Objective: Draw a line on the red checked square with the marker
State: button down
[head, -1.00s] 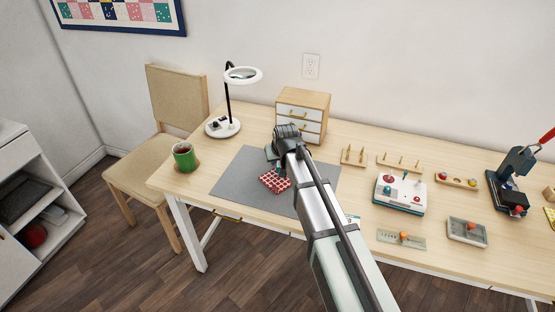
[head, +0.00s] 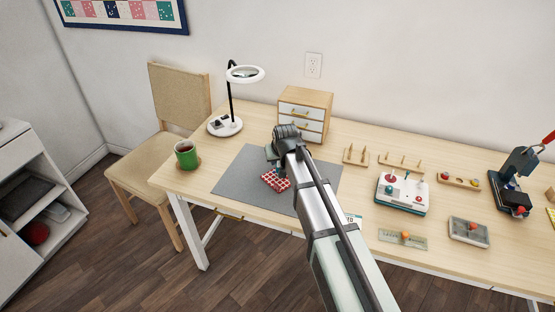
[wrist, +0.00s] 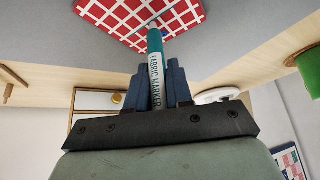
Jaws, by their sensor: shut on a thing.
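The red checked square (head: 275,180) lies on the grey mat (head: 238,177), partly hidden behind my arm in the head view. In the wrist view the square (wrist: 120,14) fills the top of the picture. My gripper (wrist: 157,85) is shut on the fabric marker (wrist: 155,55), a white and teal pen with printed lettering. The marker's tip end points at the square and overlaps its edge in the wrist view. I cannot tell whether the tip touches the cloth.
A green mug (head: 186,154) stands on a coaster at the left table edge. A ring lamp (head: 226,125) and a small drawer box (head: 304,114) stand behind the mat. A white and teal device (head: 402,194) and several peg boards and small tools occupy the right side.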

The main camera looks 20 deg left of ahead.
jog(key=shift+s+a, duration=0.4)
jog(key=shift+s, duration=0.25)
jog(key=shift+s+a, duration=0.35)
jog(key=shift+s, duration=0.3)
dwell(1.8)
jog(key=shift+r, duration=0.45)
dwell(0.9)
jog(key=shift+r, duration=2.05)
